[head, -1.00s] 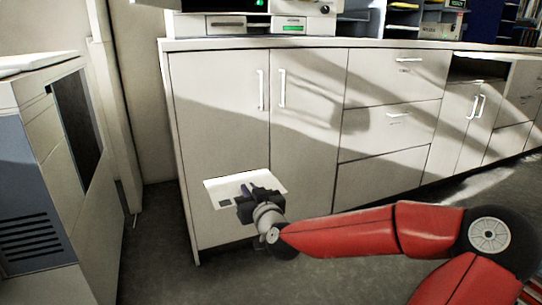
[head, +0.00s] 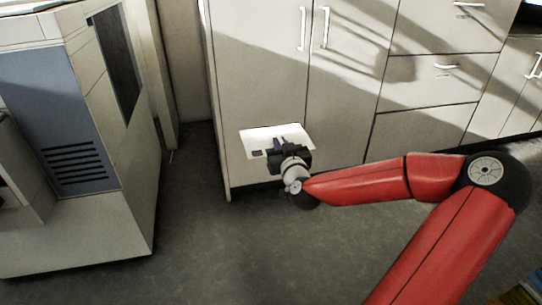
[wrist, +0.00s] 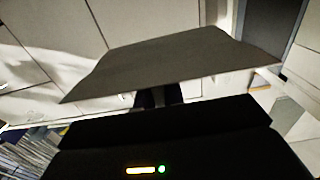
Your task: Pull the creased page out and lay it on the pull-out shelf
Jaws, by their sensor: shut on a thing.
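The page (head: 262,135) is a white sheet with a small dark square near its lower left corner. My gripper (head: 280,147) is shut on its near edge and holds it out roughly flat, in front of the cabinet doors and above the floor. In the wrist view the page (wrist: 180,60) shows as a grey sheet spread past the fingers (wrist: 158,97), with no support visible beneath it. A crease cannot be made out. I cannot identify the pull-out shelf in these views.
A beige and blue-grey machine (head: 75,110) with a vent and a dark side opening stands at the left. A cabinet (head: 262,85) with doors and drawers lines the back. Open grey floor (head: 230,250) lies between them and in front.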

